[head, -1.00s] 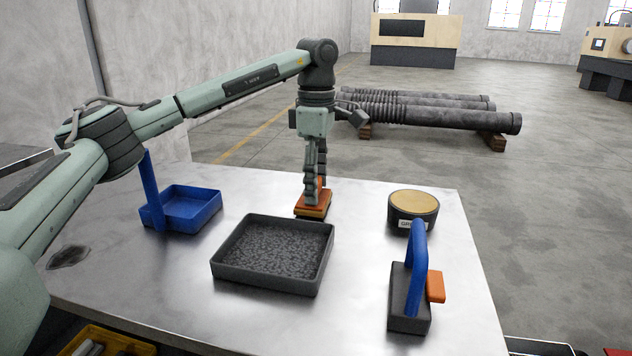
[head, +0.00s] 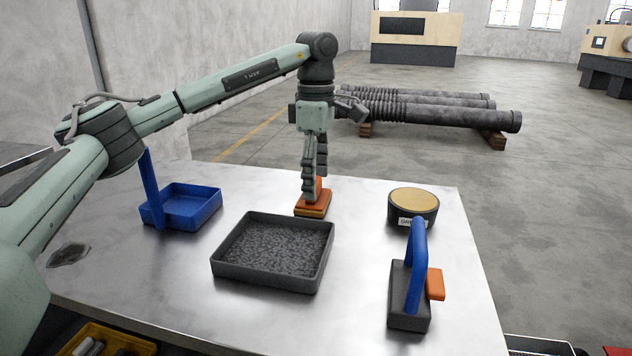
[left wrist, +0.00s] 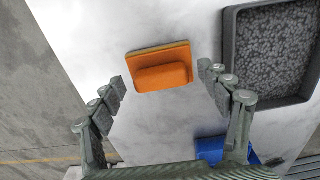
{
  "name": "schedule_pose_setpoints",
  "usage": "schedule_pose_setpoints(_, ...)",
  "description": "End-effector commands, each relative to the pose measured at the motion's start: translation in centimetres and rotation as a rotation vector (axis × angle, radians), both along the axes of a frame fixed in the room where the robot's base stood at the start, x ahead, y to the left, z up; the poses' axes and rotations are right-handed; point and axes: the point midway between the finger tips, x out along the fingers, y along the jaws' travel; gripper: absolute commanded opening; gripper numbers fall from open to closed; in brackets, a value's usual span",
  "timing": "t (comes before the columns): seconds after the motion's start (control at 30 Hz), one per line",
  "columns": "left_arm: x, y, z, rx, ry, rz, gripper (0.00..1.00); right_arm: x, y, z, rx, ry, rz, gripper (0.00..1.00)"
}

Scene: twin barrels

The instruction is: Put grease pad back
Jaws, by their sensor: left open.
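The grease pad, an orange block with a raised grip and a yellowish underside, lies on the metal table just behind the dark tray. It shows in the head view (head: 314,204) and in the left wrist view (left wrist: 163,70). My left gripper (head: 314,180) is open above the pad, pointing down. In the left wrist view its fingers (left wrist: 160,88) are spread on either side of the pad, with nothing between them touching it. A round dark tin with a tan top (head: 413,203) and a partly readable label stands to the right. My right gripper is not in view.
The dark tray (head: 222,270) with a grey speckled filling lies in front of the pad. A blue tray with an upright post (head: 195,213) is at left. A dark block with a blue handle and orange side piece (head: 408,310) stands front right. Bare table lies between them.

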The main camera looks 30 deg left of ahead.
Motion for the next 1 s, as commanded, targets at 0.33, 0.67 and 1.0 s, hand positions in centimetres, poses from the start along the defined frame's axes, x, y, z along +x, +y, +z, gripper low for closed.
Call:
schedule_pose_setpoints(0.33,0.1,-0.1,7.4,0.000,-0.003,0.000,0.77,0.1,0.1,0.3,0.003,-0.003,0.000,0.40)
schedule_pose_setpoints(0.67,0.0,0.0,11.1,0.001,0.001,-0.001,0.77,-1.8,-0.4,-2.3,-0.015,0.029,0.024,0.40)
schedule_pose_setpoints(1.0,0.0,0.0,11.2,0.001,0.001,-0.001,0.77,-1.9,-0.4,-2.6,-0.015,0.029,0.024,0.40)
